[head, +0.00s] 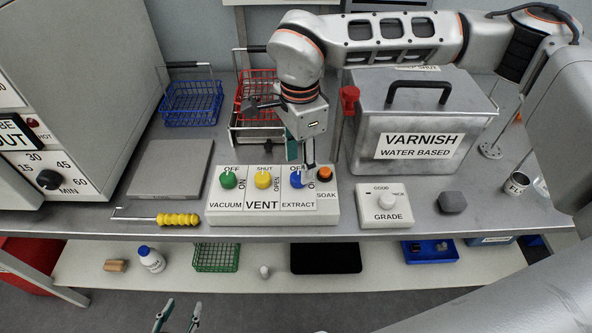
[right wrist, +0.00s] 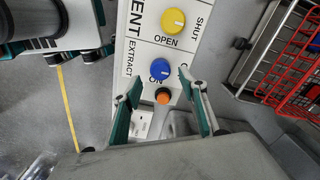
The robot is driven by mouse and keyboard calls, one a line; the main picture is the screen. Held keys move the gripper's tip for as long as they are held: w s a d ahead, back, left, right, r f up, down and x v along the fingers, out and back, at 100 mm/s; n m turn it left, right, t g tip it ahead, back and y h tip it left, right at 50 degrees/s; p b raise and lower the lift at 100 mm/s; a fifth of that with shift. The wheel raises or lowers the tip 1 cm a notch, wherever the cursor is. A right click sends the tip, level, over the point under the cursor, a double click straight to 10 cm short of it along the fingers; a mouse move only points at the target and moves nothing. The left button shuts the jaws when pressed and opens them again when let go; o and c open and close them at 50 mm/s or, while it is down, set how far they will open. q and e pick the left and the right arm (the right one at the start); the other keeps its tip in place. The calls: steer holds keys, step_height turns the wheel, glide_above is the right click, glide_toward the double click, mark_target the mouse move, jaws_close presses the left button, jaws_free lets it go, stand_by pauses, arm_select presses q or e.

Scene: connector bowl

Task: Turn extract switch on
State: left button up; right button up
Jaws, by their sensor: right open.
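The extract switch is a blue knob (head: 297,180) on the white panel (head: 250,218), beside an EXTRACT label. It also shows in the right wrist view (right wrist: 165,72), between my fingers and slightly beyond their tips. Its exact pointer direction is hard to read. My right gripper (head: 300,153) is open and empty, pointing down just above and behind the knob; its two fingers (right wrist: 158,84) are apart in the right wrist view. I cannot tell whether either touches it. My left gripper (head: 179,309) is open and empty at the bottom of the head view, below the bench front.
The yellow vent knob (head: 263,179) and green vacuum knob (head: 228,178) are left of the switch; the orange soak button (head: 325,174) is close on its right. The varnish tank (head: 365,150) stands behind right. A red basket (head: 257,90) is behind. A yellow-handled tool (head: 178,219) lies left.

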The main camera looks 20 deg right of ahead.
mark_target(298, 176)
steer(key=shift+a+f, duration=0.1)
steer(key=shift+f, duration=1.95)
steer(key=c, duration=1.1)
